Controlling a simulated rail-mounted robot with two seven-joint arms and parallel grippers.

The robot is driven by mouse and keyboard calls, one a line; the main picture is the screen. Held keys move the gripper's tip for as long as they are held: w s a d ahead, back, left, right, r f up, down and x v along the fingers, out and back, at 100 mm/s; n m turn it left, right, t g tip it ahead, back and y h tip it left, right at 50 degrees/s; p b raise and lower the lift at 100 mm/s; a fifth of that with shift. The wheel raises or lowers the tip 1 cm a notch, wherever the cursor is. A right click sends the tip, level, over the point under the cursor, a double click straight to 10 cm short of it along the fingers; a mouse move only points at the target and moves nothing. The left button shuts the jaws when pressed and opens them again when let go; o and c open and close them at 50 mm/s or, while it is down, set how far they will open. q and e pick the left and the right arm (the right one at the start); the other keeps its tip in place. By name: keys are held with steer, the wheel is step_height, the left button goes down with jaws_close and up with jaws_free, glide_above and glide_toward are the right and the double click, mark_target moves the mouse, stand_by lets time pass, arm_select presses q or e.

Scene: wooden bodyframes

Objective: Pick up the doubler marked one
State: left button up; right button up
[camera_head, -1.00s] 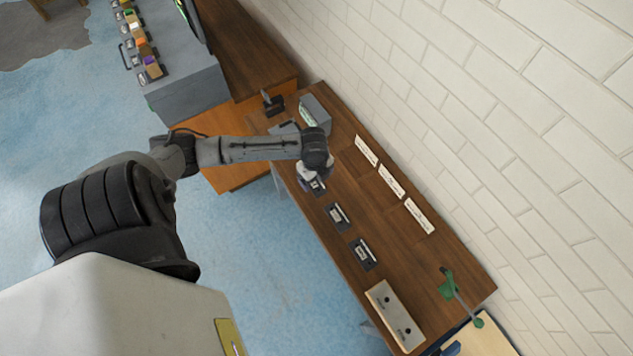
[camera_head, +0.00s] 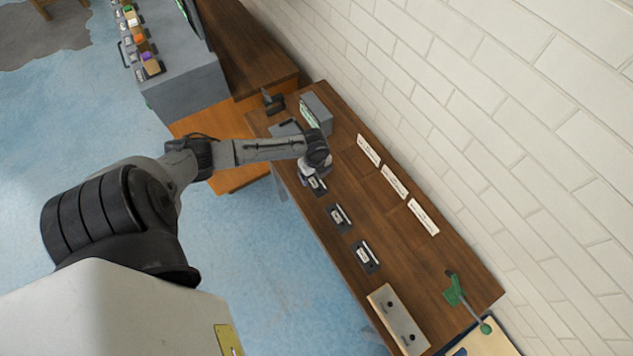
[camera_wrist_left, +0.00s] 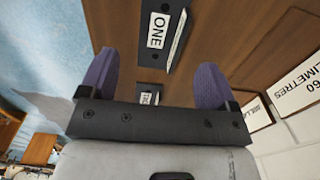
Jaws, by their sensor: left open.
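The doubler marked one is a thin, pale-edged strip (camera_wrist_left: 178,40) at a dark holder (camera_wrist_left: 157,28) labelled ONE, at the top middle of the left wrist view. In the head view its dark holder (camera_head: 318,187) is partly covered by my left gripper (camera_head: 314,174). My left gripper (camera_wrist_left: 155,62) is open and empty. Its two purple fingers stand wide apart, with the strip and holder beyond the fingertips and apart from them. A second label (camera_wrist_left: 150,98) shows partly behind the gripper body. My right gripper is in neither view.
Two similar dark holders (camera_head: 338,217) and (camera_head: 366,255) follow along the wooden bench (camera_head: 400,265). White label cards (camera_head: 394,181) line its wall side. A pale block with holes (camera_head: 398,320), a green-clamped tool (camera_head: 455,292) and a grey box (camera_head: 316,113) stand near the ends.

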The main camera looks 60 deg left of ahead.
mark_target(315, 183)
arm_select(q)
step_height(315, 183, down, 4)
steer(key=shift+s+f, duration=0.1)
steer(key=shift+f, duration=0.4)
steer(key=shift+c, duration=0.4)
steer(key=c, duration=1.1)
steer(key=shift+r, duration=0.15)
step_height(315, 183, up, 4)
steer(key=shift+r, duration=0.15)
steer(key=w+d+r+p, duration=0.6)
steer(key=d+r, duration=0.3)
steer(key=r, duration=0.3)
steer(key=shift+w+d+r, duration=0.2)
steer(key=shift+w+r, duration=0.05)
steer(key=shift+w, duration=0.3)
